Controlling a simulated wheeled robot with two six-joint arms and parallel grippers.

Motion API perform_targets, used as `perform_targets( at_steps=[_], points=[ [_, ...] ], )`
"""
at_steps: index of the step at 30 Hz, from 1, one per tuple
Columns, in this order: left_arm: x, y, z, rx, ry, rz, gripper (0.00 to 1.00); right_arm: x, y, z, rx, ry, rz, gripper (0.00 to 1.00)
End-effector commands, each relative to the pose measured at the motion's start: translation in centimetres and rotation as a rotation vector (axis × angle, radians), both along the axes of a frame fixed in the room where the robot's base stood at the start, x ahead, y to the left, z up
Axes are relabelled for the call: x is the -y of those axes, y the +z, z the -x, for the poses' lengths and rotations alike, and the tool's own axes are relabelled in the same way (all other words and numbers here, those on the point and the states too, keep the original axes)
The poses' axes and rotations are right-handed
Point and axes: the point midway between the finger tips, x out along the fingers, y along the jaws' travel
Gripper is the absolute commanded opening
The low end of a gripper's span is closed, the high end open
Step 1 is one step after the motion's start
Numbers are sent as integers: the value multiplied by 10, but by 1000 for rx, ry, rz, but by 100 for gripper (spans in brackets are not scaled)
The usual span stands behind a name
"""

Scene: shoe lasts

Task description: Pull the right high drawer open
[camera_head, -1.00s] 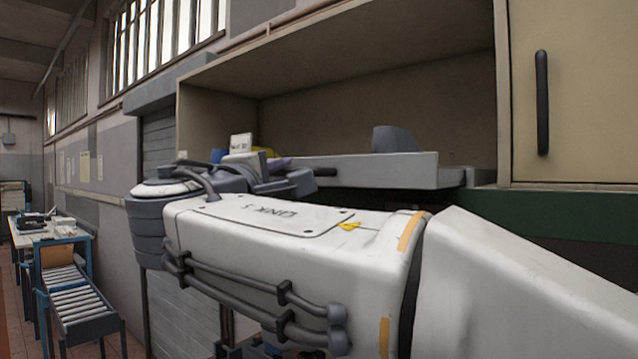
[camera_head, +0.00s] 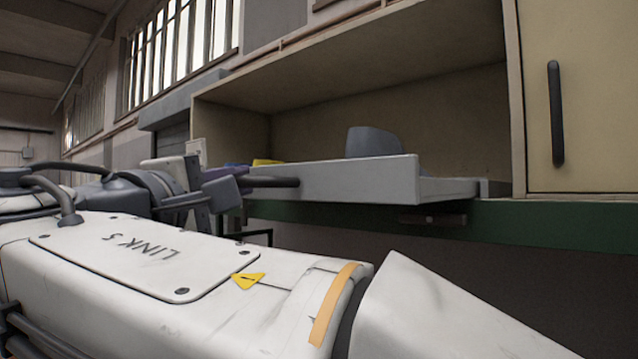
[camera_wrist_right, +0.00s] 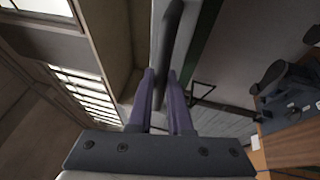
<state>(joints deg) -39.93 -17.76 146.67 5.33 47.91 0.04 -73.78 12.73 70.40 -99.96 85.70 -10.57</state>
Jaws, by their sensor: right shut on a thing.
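The grey drawer (camera_head: 352,182) stands out from the cabinet, with its front and a stretch of its right side showing. A dark bar handle (camera_head: 275,182) is at the left of its front. My right gripper (camera_head: 232,190) is shut on this handle. The wrist view shows the purple fingers (camera_wrist_right: 162,80) on either side of the dark handle (camera_wrist_right: 168,45). A blue-grey rounded object (camera_head: 373,142) shows above the drawer's edge. The drawer's left part is hidden behind my gripper. My left gripper is not in view.
A cream cabinet door (camera_head: 590,80) with a black vertical handle (camera_head: 557,115) is at the right. An open shelf space (camera_head: 400,95) lies above the drawer. A green rail (camera_head: 540,220) runs below. A yellow thing (camera_head: 268,162) shows behind my gripper.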

Motion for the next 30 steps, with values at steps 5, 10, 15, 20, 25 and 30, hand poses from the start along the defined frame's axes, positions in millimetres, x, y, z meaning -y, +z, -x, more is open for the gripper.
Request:
perform_targets(
  at_steps=[5,10,15,20,25,30],
  points=[
    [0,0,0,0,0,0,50,-1,-2,0,-4,-1,2,47],
    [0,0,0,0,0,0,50,0,-1,0,-2,0,0,47],
    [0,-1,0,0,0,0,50,-1,-1,1,-1,0,0,47],
    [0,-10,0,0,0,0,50,-5,-7,18,0,4,1,47],
    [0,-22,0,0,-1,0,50,-13,-14,51,0,5,0,47],
    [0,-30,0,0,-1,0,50,-20,-19,81,-1,4,0,47]
  ],
)
